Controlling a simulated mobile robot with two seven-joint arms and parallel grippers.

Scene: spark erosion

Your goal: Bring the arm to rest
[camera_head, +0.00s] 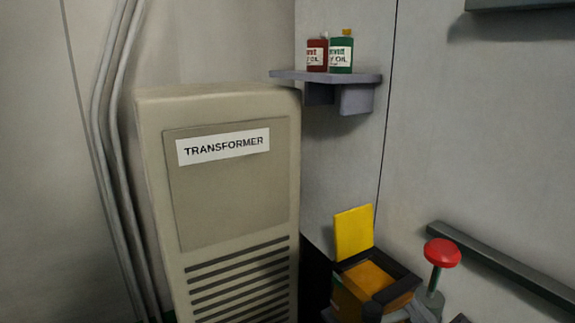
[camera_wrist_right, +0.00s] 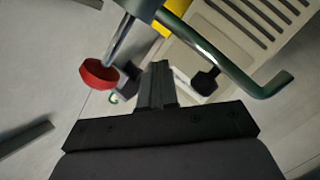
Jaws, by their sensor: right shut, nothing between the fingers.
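My right gripper (camera_wrist_right: 158,70) shows in the right wrist view with its dark fingers together and nothing between them. A red round knob (camera_wrist_right: 98,73) on a metal stem is left of the fingers in that view, apart from them. A green bent bar (camera_wrist_right: 235,65) is on the other side, also apart. In the head view, I cannot make out the right gripper clearly among the dark parts at the bottom right. My left gripper is in neither view.
The beige transformer cabinet (camera_head: 235,190) stands in the middle. A wall shelf (camera_head: 330,76) holds a red bottle (camera_head: 317,54) and a green bottle (camera_head: 341,54). An orange box (camera_head: 366,280) with a yellow lid (camera_head: 353,232) stands beside the red knob (camera_head: 442,252). A dark rail (camera_head: 500,268) runs along the right wall.

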